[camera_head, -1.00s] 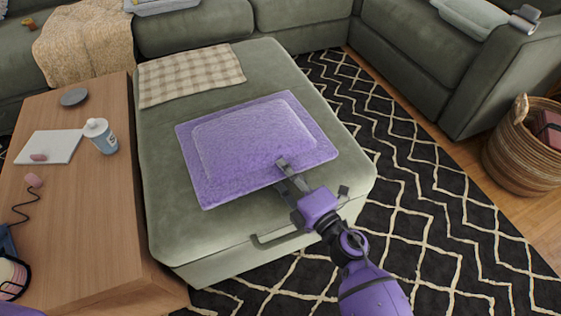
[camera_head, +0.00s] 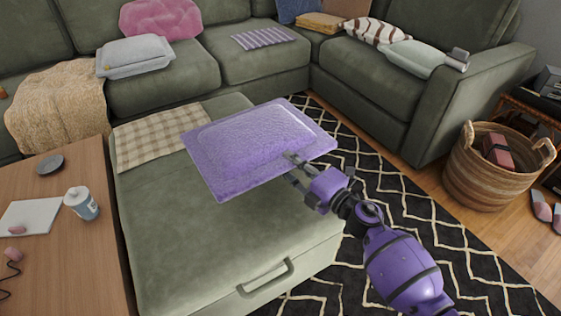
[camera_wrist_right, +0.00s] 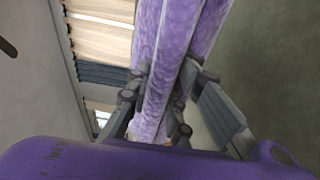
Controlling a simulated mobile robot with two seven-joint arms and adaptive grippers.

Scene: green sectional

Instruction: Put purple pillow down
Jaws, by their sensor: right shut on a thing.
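The purple pillow (camera_head: 255,146) is flat and rectangular with a raised middle, and hangs tilted above the green ottoman (camera_head: 190,225). My right gripper (camera_head: 291,166) is shut on its near edge. In the right wrist view the pillow's edge (camera_wrist_right: 162,75) runs between the fingers (camera_wrist_right: 160,100). The pillow covers the ottoman's far right part in the head view. My left gripper is not in view.
A checked cloth (camera_head: 160,137) lies on the ottoman's far left. The green sofa (camera_head: 160,90) is behind, with several pillows. A wicker basket (camera_head: 485,178) stands at the right.

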